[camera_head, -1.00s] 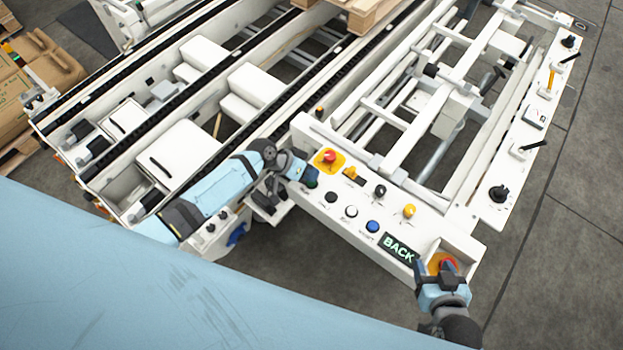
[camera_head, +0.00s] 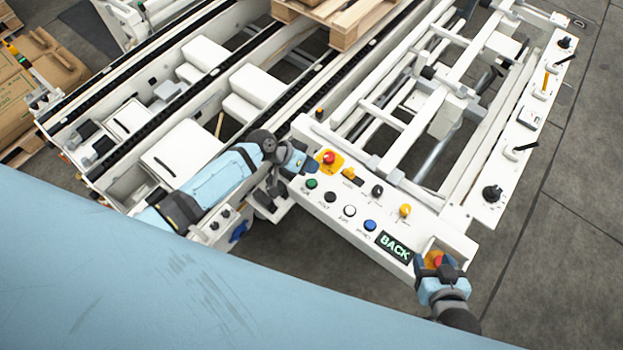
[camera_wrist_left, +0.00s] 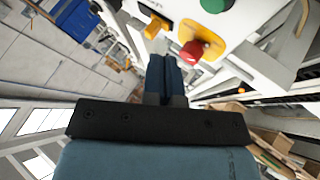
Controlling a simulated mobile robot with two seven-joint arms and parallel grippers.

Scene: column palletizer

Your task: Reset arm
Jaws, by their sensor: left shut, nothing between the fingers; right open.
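My left gripper (camera_head: 312,167) is shut and empty near the upper left end of the white control panel (camera_head: 330,207). It is beside a red mushroom button (camera_head: 329,157) on a yellow plate, with a green button (camera_head: 312,183) just below it. In the left wrist view the closed fingers (camera_wrist_left: 165,65) show against the panel, next to the red button (camera_wrist_left: 193,50). The green button (camera_wrist_left: 216,4) is at the top edge.
The panel also carries a blue button (camera_head: 370,225), a white button (camera_head: 349,211), a yellow knob (camera_head: 404,210) and a display (camera_head: 395,247) reading BACK. A conveyor frame with a wooden pallet (camera_head: 345,22) lies behind. Bare floor (camera_head: 570,265) is at right.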

